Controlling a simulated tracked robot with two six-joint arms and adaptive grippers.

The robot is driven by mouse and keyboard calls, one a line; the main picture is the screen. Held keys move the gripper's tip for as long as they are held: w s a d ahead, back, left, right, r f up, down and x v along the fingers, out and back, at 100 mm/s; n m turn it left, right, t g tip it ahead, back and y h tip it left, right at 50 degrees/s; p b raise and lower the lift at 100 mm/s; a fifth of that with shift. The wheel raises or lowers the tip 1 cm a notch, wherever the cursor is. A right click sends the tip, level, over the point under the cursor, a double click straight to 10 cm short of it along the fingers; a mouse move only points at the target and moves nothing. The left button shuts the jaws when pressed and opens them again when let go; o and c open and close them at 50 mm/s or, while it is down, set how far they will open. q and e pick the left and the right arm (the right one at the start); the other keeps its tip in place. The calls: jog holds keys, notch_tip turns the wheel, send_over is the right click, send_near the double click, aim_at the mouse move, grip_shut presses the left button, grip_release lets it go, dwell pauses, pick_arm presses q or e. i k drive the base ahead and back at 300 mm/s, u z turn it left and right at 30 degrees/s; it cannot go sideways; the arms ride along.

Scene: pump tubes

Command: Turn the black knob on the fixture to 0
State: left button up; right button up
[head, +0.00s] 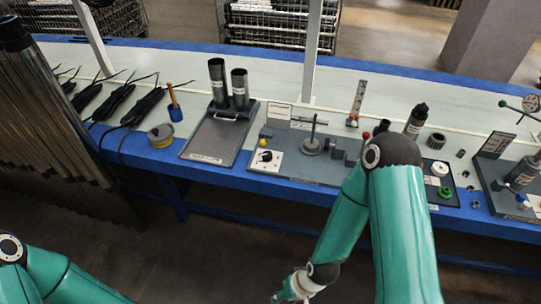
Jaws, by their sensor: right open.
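The fixture (330,168) is a grey plate at the front of the bench, carrying an upright rod on a round base. The small black knob (267,156) sits on a white panel (263,163) at the fixture's left end. The knob's marks are too small to read. My right gripper (283,298) is at the bottom edge, partly cut off, open, and well below and apart from the knob. My right arm crosses in front of the fixture's right side. My left arm enters at the bottom left; its gripper is out of view.
A yellow ball (262,142) is just above the knob. Left of the fixture stands a grey tray (208,138) with two black cylinders. A tape roll (160,136) and black tools (140,107) lie farther left. The bench's blue front edge (290,190) lies between gripper and fixture.

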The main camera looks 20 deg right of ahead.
aim_at(267, 157)
jog(key=u, duration=0.1)
jog(key=i, duration=0.95)
jog(key=z, duration=0.1)
